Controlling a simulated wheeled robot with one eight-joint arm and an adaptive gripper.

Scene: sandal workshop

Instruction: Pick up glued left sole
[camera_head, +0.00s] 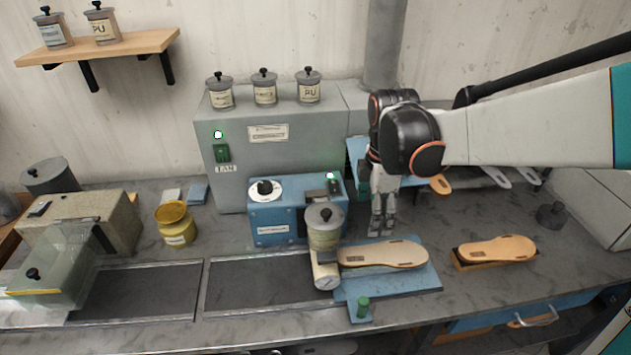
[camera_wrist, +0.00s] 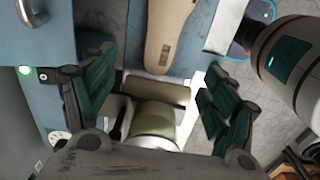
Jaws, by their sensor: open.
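A tan sole (camera_head: 380,253) lies on a blue plate (camera_head: 425,283) beside the glue roller unit; its end nearest the roller has a small dark mark. A second tan sole (camera_head: 495,249) lies on a wooden block to the right. I cannot tell from the pictures which is left or glued. My gripper (camera_head: 382,230) points down just behind the sole on the blue plate. In the wrist view my gripper (camera_wrist: 158,100) has its dark green fingers spread wide and empty, with part of a sole (camera_wrist: 166,35) beyond them.
The blue roller machine (camera_head: 270,214) with its upright pot (camera_head: 325,228) stands close left of the plate. More sole-shaped pieces lie behind my arm. A yellow jar (camera_head: 177,224) stands farther left.

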